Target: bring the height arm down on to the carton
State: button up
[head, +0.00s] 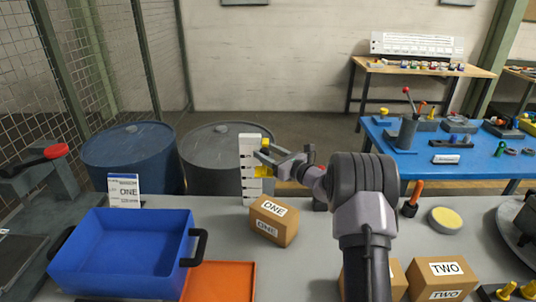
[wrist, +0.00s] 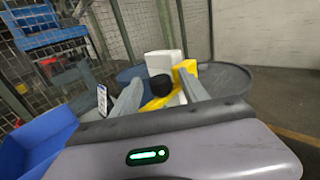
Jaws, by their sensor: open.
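The height gauge is an upright white post (head: 247,170) with dark marks, standing on the grey bench; its upper part shows in the wrist view (wrist: 158,62). Its yellow height arm (head: 262,171) is partway up the post, above the level of the carton. In the wrist view the yellow arm (wrist: 184,72) has a black knob (wrist: 160,85). My gripper (head: 264,153) is open at the post, and its fingers (wrist: 160,90) lie either side of the knob; I cannot tell whether they touch it. The brown carton marked ONE (head: 267,225) sits on the bench at the post's front right.
A blue bin (head: 120,245) with a dark handle and an orange tray (head: 222,282) lie to the left. A ONE card (head: 124,190) stands behind the bin. Cartons marked TWO (head: 440,280) are at front right, beside my arm. Barrels (head: 128,155) stand behind the bench.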

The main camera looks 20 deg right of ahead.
jog(key=shift+c, duration=0.4)
grip_shut()
jog(key=shift+f, duration=0.1)
dwell(0.8)
